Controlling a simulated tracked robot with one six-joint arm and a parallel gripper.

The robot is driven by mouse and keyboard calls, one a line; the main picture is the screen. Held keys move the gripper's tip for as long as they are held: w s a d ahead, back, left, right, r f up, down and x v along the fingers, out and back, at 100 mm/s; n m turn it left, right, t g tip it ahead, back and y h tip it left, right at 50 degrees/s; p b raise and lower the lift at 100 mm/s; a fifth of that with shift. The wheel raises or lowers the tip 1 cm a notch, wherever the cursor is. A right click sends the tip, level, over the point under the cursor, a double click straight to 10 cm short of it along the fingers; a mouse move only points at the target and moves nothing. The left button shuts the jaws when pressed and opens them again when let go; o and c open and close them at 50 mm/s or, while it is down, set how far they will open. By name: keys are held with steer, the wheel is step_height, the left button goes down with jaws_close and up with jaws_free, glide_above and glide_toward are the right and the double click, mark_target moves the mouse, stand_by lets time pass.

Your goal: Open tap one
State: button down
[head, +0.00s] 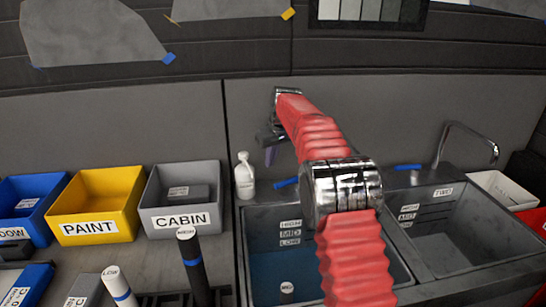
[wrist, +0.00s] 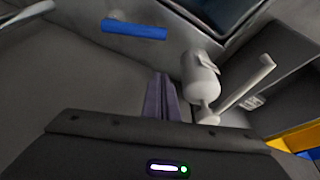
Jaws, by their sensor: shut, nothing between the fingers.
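The left basin's tap handle is a blue lever (head: 286,183) at the back edge of the sink. A blue lever also shows at the upper left of the wrist view (wrist: 135,29), apart from my fingers. I take it to be tap one's, but no tap label is readable there. The left basin's spout is not visible in the head view; my red arm covers that area. My gripper (head: 270,155) is shut and empty above and slightly left of the lever. Its purple fingers show in the wrist view (wrist: 160,97), touching nothing I can make out.
A white bottle (head: 244,176) stands left of the lever, close to my fingers in the wrist view (wrist: 199,78). The right basin (head: 480,225), labelled TWO, has a chrome spout (head: 465,130) and blue lever (head: 408,167). CABIN (head: 182,220) and PAINT (head: 92,228) bins stand left.

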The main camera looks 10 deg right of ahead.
steer(key=x, duration=0.6)
steer(key=shift+s+f, duration=0.1)
steer(key=shift+f, duration=0.05)
steer(key=shift+s+d+f, duration=0.1)
steer(key=shift+s+d, duration=0.1)
steer(key=shift+s, duration=0.4)
steer(key=shift+s+d+f, duration=0.1)
steer(key=shift+s+d, duration=0.15)
steer(key=shift+s, duration=0.35)
steer(key=shift+s+d+f, duration=0.1)
steer(key=shift+s+d, duration=0.1)
steer(key=shift+s, duration=0.35)
steer(key=shift+d, duration=0.25)
steer(key=shift+a, duration=0.2)
steer(key=shift+s, duration=0.1)
